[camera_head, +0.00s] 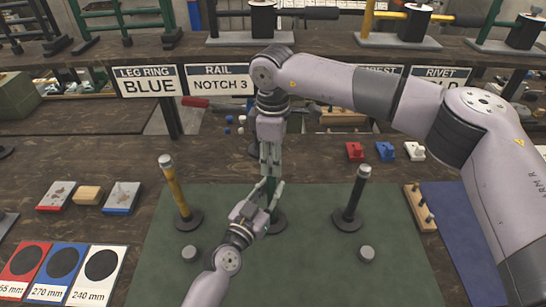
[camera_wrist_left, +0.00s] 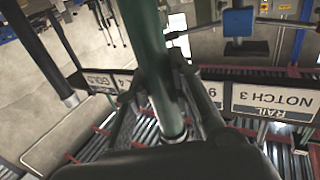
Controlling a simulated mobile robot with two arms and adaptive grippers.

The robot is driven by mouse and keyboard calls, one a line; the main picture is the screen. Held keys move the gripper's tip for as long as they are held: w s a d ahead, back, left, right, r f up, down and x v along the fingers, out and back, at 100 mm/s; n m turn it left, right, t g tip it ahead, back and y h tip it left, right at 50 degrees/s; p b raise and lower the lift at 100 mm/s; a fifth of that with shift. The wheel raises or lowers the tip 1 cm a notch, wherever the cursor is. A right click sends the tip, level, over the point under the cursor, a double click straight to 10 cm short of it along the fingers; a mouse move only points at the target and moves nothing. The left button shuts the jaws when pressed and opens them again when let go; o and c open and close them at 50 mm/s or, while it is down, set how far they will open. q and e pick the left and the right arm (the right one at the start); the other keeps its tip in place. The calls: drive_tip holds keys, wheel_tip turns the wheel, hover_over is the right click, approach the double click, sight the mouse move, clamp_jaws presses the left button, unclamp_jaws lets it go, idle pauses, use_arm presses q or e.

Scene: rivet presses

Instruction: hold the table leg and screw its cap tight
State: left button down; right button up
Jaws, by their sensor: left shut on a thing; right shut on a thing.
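A dark green table leg (camera_wrist_left: 146,40) runs between the fingers of my left gripper in the left wrist view, with a silver cap (camera_wrist_left: 173,131) at its end. In the head view the leg stands upright on a round dark base (camera_head: 276,222), largely hidden by my grippers. My left gripper (camera_head: 270,190) is shut around the leg from the front. My right gripper (camera_head: 270,167) points straight down from above and is shut at the leg's top; its fingers hide the cap there. How tight the cap sits cannot be told.
A yellow leg (camera_head: 176,190) and a black leg (camera_head: 352,193) stand in bases on the green mat (camera_head: 310,270). A wooden peg block (camera_head: 420,208) lies right; size cards (camera_head: 62,262) lie left.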

drive_tip(key=shift+m, duration=0.3)
drive_tip(key=o, duration=0.7)
drive_tip(key=shift+o, duration=0.2)
drive_tip(key=shift+r, duration=2.3)
drive_tip(key=shift+c, duration=0.4)
